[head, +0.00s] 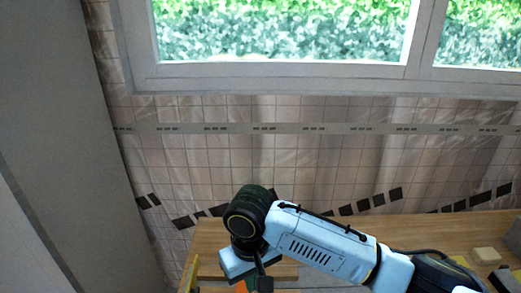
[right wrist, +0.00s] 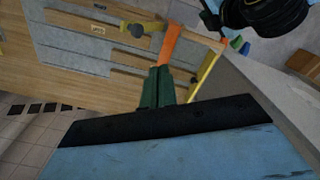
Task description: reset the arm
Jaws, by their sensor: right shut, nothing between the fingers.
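My right arm comes in from the right in the head view and bends down over a wooden worktop (head: 430,228). My right gripper (head: 262,284) points down at the bottom edge of that view, partly cut off. In the right wrist view its dark fingers (right wrist: 160,72) are together, with nothing held between them. An orange piece (right wrist: 171,42) shows just beyond the fingertips; I cannot tell whether they touch it. My left gripper is in neither view.
A yellow strip (right wrist: 205,75) lies beside the orange piece. Pale blocks (head: 487,255) sit at the worktop's right. A tiled wall (head: 200,160) and a window (head: 280,30) stand behind, with a grey upright surface (head: 50,120) at the left.

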